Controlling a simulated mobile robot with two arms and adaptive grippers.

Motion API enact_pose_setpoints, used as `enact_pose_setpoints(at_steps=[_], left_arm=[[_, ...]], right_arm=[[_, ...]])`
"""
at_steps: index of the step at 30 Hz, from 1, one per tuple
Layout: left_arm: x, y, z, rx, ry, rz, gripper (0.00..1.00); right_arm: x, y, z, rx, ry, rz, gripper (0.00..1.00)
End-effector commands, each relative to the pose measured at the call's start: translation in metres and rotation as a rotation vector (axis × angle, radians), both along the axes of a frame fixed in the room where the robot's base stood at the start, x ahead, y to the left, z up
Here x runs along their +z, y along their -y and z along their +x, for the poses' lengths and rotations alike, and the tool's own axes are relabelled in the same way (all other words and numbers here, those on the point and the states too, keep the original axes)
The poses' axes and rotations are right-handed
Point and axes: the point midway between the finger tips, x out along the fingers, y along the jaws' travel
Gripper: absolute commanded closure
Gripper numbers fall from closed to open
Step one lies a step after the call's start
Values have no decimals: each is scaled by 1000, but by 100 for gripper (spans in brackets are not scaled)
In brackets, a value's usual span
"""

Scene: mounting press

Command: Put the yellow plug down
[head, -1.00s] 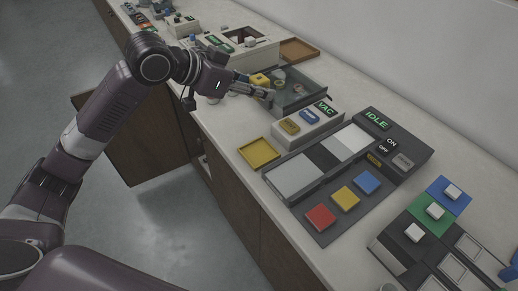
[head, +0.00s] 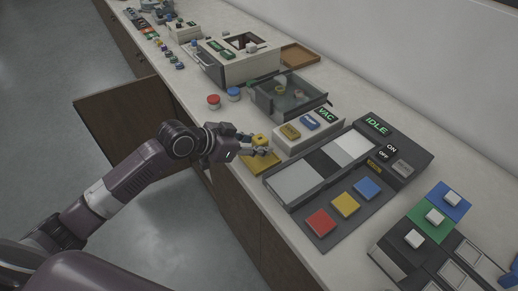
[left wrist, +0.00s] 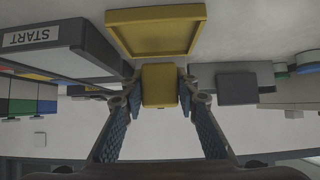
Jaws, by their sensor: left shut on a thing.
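My left gripper (head: 264,150) is shut on the yellow plug (head: 258,140). In the left wrist view the plug (left wrist: 158,85) sits between the two blue-padded fingertips. The shallow yellow tray (head: 262,168) lies on the counter under and beside the gripper, partly hidden by it. In the left wrist view the empty-looking tray (left wrist: 155,45) is just beyond the plug. The plug appears to be held above the tray. I cannot tell the exact gap. My right gripper is not in view.
The VAC box (head: 308,132) stands close to the right of the gripper. A dark clear-walled chamber (head: 290,95) is behind it. Red (head: 213,101) and blue (head: 234,94) round items stand left of the chamber. The IDLE panel (head: 342,170) is to the right. A cabinet door (head: 120,120) hangs open.

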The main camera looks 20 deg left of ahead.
Motion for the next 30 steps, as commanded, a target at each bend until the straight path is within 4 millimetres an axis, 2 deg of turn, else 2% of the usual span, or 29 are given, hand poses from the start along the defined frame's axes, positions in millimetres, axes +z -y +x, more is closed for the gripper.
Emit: enact_pose_setpoints(at_steps=[1, 4, 26, 27, 30], left_arm=[[-10, 0, -1, 1, -4, -2, 96], [-20, 0, 0, 1, -1, -1, 96], [-33, 0, 0, 1, 0, 0, 96], [-33, 0, 0, 1, 0, 0, 71], [-33, 0, 0, 1, 0, 0, 60]], right_arm=[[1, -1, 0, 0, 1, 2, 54], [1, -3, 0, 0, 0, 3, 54], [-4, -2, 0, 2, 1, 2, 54], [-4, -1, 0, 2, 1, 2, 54], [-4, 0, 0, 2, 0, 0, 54]])
